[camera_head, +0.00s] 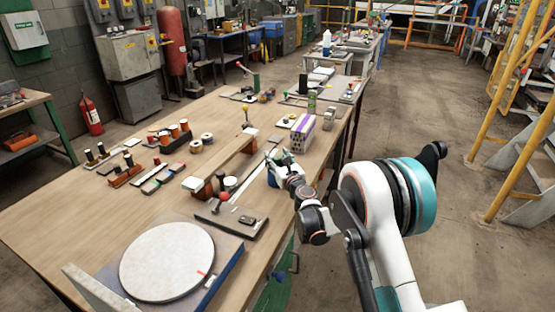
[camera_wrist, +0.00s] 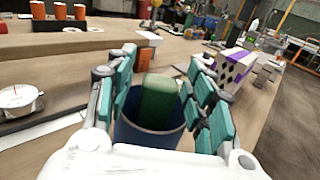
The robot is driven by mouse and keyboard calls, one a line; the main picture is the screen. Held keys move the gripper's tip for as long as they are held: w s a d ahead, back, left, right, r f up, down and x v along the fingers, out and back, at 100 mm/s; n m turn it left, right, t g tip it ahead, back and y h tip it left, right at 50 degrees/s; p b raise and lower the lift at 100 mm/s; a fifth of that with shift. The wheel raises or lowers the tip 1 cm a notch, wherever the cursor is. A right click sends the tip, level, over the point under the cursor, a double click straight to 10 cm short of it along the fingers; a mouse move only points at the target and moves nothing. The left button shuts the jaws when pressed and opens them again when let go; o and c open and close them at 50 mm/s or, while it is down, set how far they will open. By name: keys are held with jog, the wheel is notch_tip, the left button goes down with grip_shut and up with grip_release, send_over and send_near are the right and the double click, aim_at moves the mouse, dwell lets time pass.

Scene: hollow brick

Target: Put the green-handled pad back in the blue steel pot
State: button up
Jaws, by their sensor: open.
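The blue pot (camera_wrist: 135,140) stands on the bench in the wrist view, between my fingers. The pad's green handle (camera_wrist: 158,98) stands roughly upright in the pot's mouth; the pad's lower part is hidden. My gripper (camera_wrist: 163,62) is open, with teal-padded fingers on both sides of the handle and visible gaps to it. In the head view my gripper (camera_head: 277,157) is low over the bench's right edge, in front of the pot (camera_head: 272,178), of which a little blue shows. I cannot make out the pad's handle there.
A hollow brick with purple stripes (camera_head: 302,132) stands just behind my gripper; it also shows in the wrist view (camera_wrist: 235,68). A white round plate (camera_head: 167,261) lies at the front. A dial gauge (camera_wrist: 18,100) lies left of the pot.

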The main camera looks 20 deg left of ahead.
jog(key=shift+r, duration=0.2)
jog(key=p+v, duration=0.3)
jog(key=v, duration=0.9)
jog(key=shift+f, duration=0.1)
